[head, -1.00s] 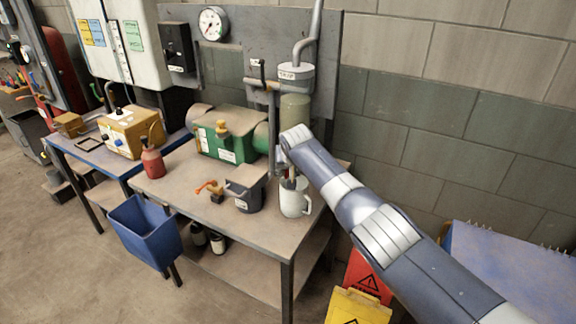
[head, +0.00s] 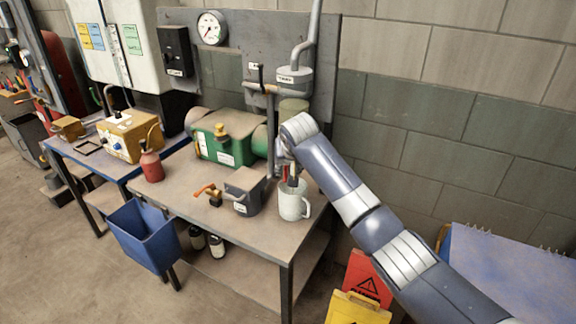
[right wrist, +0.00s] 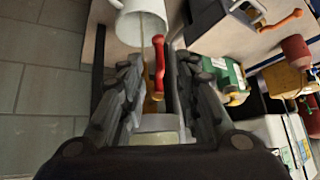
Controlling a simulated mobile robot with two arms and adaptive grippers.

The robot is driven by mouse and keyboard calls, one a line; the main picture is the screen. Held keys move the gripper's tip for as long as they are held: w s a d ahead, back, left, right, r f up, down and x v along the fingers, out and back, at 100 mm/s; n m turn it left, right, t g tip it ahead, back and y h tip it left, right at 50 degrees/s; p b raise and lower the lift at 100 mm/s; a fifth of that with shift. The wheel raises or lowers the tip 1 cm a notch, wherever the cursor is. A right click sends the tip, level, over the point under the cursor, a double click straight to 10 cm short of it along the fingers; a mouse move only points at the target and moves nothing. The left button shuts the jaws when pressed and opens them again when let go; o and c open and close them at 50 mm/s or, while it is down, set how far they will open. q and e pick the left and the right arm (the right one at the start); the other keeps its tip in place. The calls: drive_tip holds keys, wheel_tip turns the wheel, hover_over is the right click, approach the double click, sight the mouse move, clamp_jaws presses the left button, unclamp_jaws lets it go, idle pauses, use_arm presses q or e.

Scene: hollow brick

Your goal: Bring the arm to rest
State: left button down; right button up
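My right arm reaches in from the lower right in the head view. Its gripper (head: 286,164) is over the white mug (head: 291,203) on the workbench (head: 250,237), and the wrist partly hides it. In the right wrist view the fingers (right wrist: 158,66) are spread apart. A red-handled tool (right wrist: 159,55) and a thin wooden stick (right wrist: 143,45) show in the gap between them, near the mug (right wrist: 138,22). I cannot tell whether a finger touches them. My left gripper is not in view.
A grey container (head: 246,190), an orange-handled valve (head: 207,191), a red bottle (head: 152,166) and a green machine (head: 226,142) are on the bench. A grey pipe (head: 270,130) stands close to the gripper. A blue bin (head: 145,235) hangs at the front. Floor is free at left.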

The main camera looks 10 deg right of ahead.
drive_tip(key=shift+r, duration=0.1)
drive_tip(key=s+f+n+g+y, duration=0.2)
drive_tip(key=s+f, duration=1.8)
drive_tip(key=s, duration=0.3)
drive_tip(key=s+d+g+h, duration=0.1)
drive_tip(key=s+d, duration=0.2)
drive_tip(key=s, duration=0.6)
drive_tip(key=s+d, duration=0.3)
drive_tip(key=s, duration=0.7)
drive_tip(key=s+d+g+h, duration=0.1)
drive_tip(key=s+d, duration=0.3)
drive_tip(key=s, duration=0.5)
wheel_tip(320, 180, down, 27)
drive_tip(key=s+n+g, duration=0.1)
drive_tip(key=g, duration=0.1)
drive_tip(key=s+d+f, duration=0.2)
drive_tip(key=s+f, duration=1.4)
drive_tip(key=s, duration=0.1)
drive_tip(key=shift+d+g, duration=0.15)
drive_tip(key=shift+g, duration=0.25)
